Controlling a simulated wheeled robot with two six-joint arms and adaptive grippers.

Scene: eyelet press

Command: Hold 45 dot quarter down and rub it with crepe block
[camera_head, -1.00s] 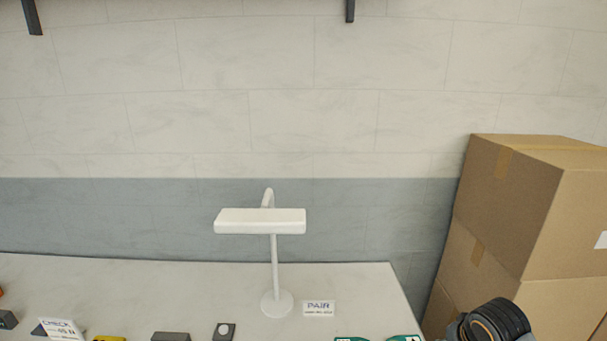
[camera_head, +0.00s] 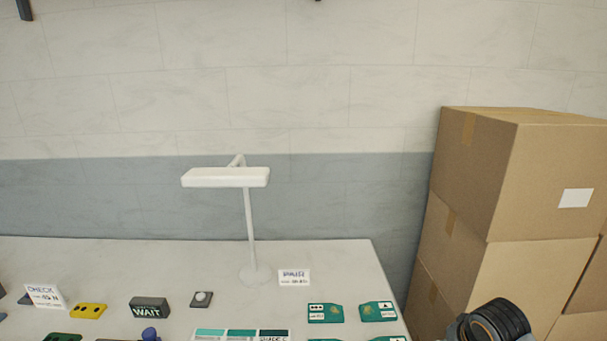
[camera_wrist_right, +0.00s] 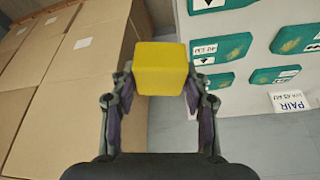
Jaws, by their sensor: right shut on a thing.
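The yellow block (camera_wrist_right: 163,65), which looks like the crepe block, is between the fingers of my right gripper (camera_wrist_right: 159,82) in the right wrist view. The gripper is shut on it, and the block is clear of the table. Green quarter pieces lie at the table's right end. One piece (camera_head: 325,313) has a white label with dots in the head view; its smaller print is not legible. Beside it lies a piece with a triangle mark (camera_head: 378,311). More green pieces (camera_wrist_right: 220,49) show in the right wrist view. My left gripper is out of view.
A white lamp (camera_head: 226,177) and a PAIR sign (camera_head: 294,277) stand behind the green pieces. A dark WAIT block (camera_head: 149,307), a yellow piece (camera_head: 88,310) and a CHECK sign (camera_head: 44,296) are left. Stacked cartons (camera_head: 480,180) stand right of the table.

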